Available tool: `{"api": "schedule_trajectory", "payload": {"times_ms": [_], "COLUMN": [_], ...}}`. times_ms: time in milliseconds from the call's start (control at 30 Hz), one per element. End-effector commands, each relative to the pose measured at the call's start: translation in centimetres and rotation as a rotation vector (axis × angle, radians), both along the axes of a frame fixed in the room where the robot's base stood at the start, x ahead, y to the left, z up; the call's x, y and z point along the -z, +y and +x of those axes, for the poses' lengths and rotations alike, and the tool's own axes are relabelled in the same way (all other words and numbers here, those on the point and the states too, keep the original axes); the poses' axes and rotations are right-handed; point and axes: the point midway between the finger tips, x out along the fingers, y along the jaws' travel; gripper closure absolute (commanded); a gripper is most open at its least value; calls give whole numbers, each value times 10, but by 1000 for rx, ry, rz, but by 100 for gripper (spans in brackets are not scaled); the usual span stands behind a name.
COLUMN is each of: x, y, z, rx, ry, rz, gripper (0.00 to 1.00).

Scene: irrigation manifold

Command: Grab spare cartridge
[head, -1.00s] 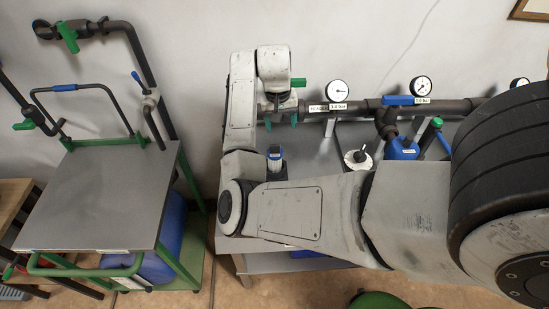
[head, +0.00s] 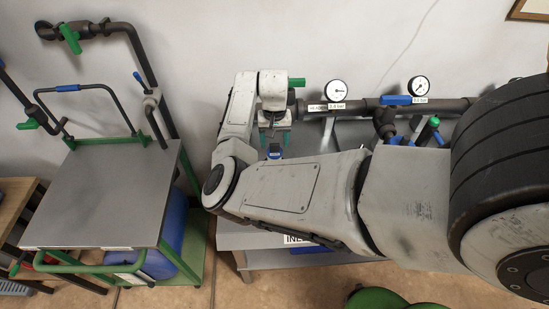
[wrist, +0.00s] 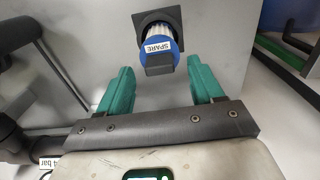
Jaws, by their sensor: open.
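The spare cartridge (wrist: 166,38) has a white ribbed body, a blue collar labelled SPARE and a dark end block. In the wrist view it sits in a dark square holder (wrist: 175,17) on a grey surface. My gripper (wrist: 160,68) is open, its two green fingers apart and pointing toward the cartridge. The cartridge's near end lies roughly between the fingertips, with a gap on each side. In the head view my gripper (head: 275,138) is just above the blue-topped cartridge (head: 275,152), which is partly hidden.
The manifold pipe (head: 350,104) with gauges (head: 335,89) and a blue valve handle (head: 397,100) runs along the wall behind and right. A steel-topped cart (head: 115,195) stands left, its top clear. My arm hides much of the bench.

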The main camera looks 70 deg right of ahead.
Motion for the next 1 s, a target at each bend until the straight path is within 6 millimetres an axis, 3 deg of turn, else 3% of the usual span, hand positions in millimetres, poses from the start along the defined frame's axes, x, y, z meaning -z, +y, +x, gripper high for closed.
{"api": "schedule_trajectory", "payload": {"times_ms": [200,467,1000], "x": [23,26,26], "y": [1,1,1], "z": [-1,-1,-1], "rx": [1,1,0], "ry": [1,1,1], "rz": [2,0,0], "gripper": [34,34,86]}}
